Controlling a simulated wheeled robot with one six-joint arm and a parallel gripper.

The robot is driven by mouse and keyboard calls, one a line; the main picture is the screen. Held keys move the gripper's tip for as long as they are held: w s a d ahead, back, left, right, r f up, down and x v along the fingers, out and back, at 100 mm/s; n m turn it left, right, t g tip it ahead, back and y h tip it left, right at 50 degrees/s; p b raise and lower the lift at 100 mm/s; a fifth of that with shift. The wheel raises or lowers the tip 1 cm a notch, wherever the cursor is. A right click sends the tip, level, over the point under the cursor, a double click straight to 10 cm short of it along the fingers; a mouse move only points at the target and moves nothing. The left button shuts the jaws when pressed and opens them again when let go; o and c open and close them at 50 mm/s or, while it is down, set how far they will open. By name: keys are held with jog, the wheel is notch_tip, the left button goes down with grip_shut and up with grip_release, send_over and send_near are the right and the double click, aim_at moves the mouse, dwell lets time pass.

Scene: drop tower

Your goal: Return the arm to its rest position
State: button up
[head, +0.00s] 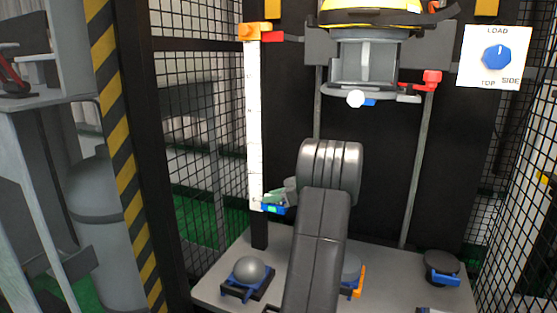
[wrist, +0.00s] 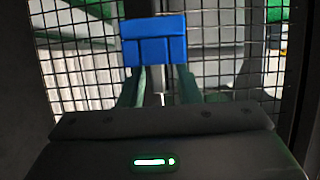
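My arm rises from the bottom centre of the head view. My gripper (head: 280,198) is at its far end, turned left, close to the foot of the white scale and partly hidden by my wrist. In the wrist view, the two green fingers of my gripper (wrist: 161,72) stand apart with a gap between them. A blue block (wrist: 154,42) shows at the fingertips, wider than the gap, and I see nothing clamped between the fingers. In the head view a small blue piece (head: 267,208) is at the scale's foot beside the gripper.
The upright white scale (head: 254,120) is just left of the gripper. A grey base plate (head: 400,292) carries a grey ball (head: 249,269) in a blue holder and a dark round piece (head: 441,262). A yellow-topped drop unit (head: 370,60) hangs above. Mesh walls and a striped post (head: 120,150) enclose the left.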

jog(key=shift+r+p, duration=0.25)
jog(key=shift+p, duration=0.35)
jog(key=shift+f+p, duration=0.1)
jog(key=shift+p, duration=0.25)
jog(key=shift+f, duration=0.1)
jog(key=shift+f+b, duration=0.25)
jog(key=shift+b, duration=1.05)
jog(key=r+p+v, duration=0.1)
jog(key=p+v, duration=0.5)
jog(key=v, duration=0.8)
jog(key=b+x, duration=0.2)
jog(key=x, duration=0.2)
jog(key=b+x, duration=0.1)
jog(key=x, duration=0.4)
jog(key=b+x, duration=0.2)
jog(key=x, duration=0.3)
jog(key=shift+s+d+f+b, duration=0.15)
jog(key=shift+f+b, duration=0.2)
jog(key=shift+r+p, duration=0.35)
jog(key=shift+p, duration=1.25)
